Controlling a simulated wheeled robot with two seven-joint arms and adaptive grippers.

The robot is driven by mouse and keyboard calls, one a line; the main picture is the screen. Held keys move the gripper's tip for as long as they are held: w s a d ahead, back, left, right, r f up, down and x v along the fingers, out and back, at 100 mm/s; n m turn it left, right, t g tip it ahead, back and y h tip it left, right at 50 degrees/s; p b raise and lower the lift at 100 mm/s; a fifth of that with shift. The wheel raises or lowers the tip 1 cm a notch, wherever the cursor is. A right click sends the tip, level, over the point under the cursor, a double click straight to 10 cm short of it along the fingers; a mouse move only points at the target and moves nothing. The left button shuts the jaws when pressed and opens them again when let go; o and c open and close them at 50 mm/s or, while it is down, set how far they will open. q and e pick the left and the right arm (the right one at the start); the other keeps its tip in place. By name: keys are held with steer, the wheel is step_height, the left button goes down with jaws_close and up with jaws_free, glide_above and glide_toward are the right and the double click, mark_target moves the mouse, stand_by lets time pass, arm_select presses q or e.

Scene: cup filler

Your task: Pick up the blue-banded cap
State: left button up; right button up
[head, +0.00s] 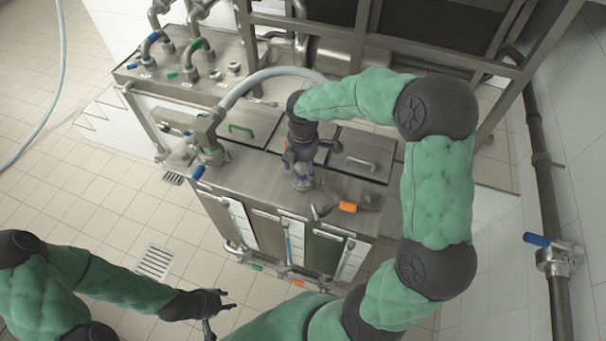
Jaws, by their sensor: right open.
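A small metal cap with a bluish band (302,183) appears to sit on top of the steel tank (250,190), partly hidden by my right gripper. My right gripper (301,172) points down from above at this cap, with its open fingers close around it. I cannot tell whether the fingers touch it. My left gripper (222,314) is open and empty, low in front of the tank and away from the cap.
An orange-handled valve (347,207) is right of the cap. A hose fitting with a blue handle (198,172) stands at the tank's left. Lids with green (241,129) and grey handles lie behind. Pipes and metal frames (400,45) rise at the back.

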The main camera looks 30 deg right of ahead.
steer(key=shift+f, duration=0.85)
steer(key=c, duration=1.5)
steer(key=shift+r, duration=0.1)
steer(key=shift+c, duration=0.2)
